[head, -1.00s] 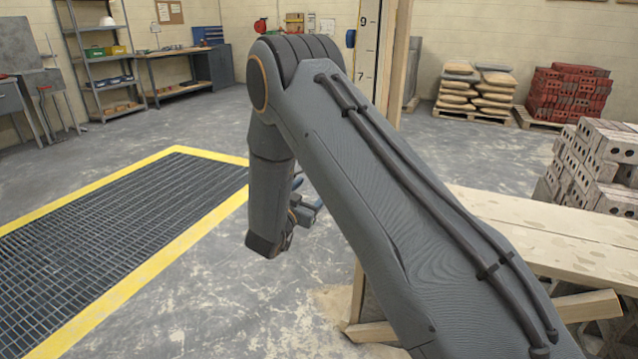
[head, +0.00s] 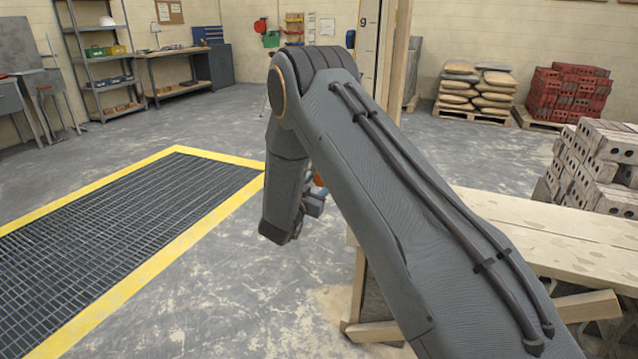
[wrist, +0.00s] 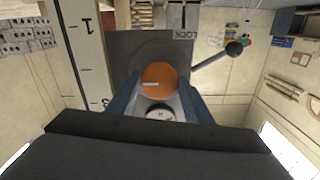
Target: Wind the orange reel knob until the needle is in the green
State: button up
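The orange reel knob (wrist: 160,77) shows in the wrist view as a round face in front of a dark grey plate (wrist: 125,52). My gripper (wrist: 161,80) has its two blue fingers spread, one on each side of the knob; I cannot tell whether they touch it. A small round white gauge (wrist: 160,115) shows just below the knob between the fingers. Its needle and any green band are too small to read. In the head view my gripper (head: 313,200) is partly hidden by my arm, with a bit of orange (head: 318,180) beside it.
A lever with a black ball end (wrist: 234,48) sticks out right of the plate, near a LOCK label (wrist: 183,34). A numbered measuring staff (wrist: 86,45) stands at left. A wooden bench (head: 560,240) lies right of my arm.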

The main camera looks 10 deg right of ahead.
jog(key=shift+m, duration=0.3)
jog(key=m+b, duration=0.1)
jog(key=m, duration=0.3)
jog(key=shift+f+m+b, duration=0.1)
jog(key=shift+m+b, duration=0.2)
jog(key=shift+m, duration=0.1)
jog(key=m+b, duration=0.2)
jog(key=m, duration=0.3)
jog(key=m+b, duration=0.2)
jog(key=m, duration=0.3)
jog(key=shift+m, duration=0.4)
jog(key=m+b, duration=0.3)
jog(key=m, duration=0.2)
jog(key=shift+s, duration=0.1)
jog(key=shift+m+b, duration=0.35)
jog(key=shift+m, duration=0.05)
jog(key=o, duration=1)
jog(key=shift+o, duration=0.2)
